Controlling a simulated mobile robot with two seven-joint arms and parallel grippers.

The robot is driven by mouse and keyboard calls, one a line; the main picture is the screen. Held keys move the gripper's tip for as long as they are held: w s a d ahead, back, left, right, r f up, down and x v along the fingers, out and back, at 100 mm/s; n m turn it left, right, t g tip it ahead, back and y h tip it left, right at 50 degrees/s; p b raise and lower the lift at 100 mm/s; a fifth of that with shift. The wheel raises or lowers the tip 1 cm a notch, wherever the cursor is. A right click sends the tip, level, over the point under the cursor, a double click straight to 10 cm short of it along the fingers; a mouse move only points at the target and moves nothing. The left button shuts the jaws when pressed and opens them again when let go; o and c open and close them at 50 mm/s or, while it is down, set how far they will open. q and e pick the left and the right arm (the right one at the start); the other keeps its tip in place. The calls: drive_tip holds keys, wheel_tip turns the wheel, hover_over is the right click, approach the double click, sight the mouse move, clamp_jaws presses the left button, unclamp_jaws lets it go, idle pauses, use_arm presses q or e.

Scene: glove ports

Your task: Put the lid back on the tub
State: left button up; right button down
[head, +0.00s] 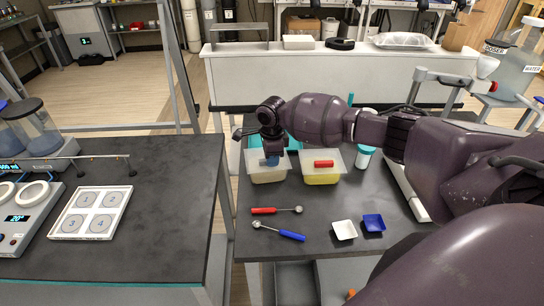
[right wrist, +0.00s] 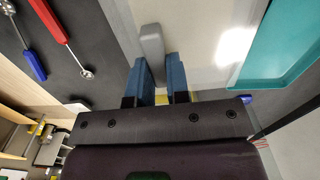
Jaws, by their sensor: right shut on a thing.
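My right gripper (head: 271,160) is over the left tub (head: 268,177), which has pale yellow contents. In the right wrist view its blue fingers (right wrist: 159,62) are shut on the grey handle (right wrist: 151,42) of a pale lid (right wrist: 200,45). The lid (head: 254,160) is at the top of the left tub; whether it is seated on the rim or just above it I cannot tell, as my gripper hides part of it. A second tub (head: 321,180) with yellow contents stands to the right, under a lid with a red handle (head: 323,163). My left gripper is out of view.
A teal tray (head: 260,141) lies behind the tubs. A red-handled scoop (head: 265,210), a blue-handled scoop (head: 291,235), a white dish (head: 344,230) and a blue dish (head: 374,223) lie in front.

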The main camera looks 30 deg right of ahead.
drive_tip(key=shift+f, duration=0.1)
drive_tip(key=c, duration=1.1)
unclamp_jaws()
use_arm(q)
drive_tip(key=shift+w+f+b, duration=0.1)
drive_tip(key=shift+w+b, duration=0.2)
drive_tip(key=shift+b, duration=0.25)
use_arm(e)
wheel_tip(320, 180, up, 13)
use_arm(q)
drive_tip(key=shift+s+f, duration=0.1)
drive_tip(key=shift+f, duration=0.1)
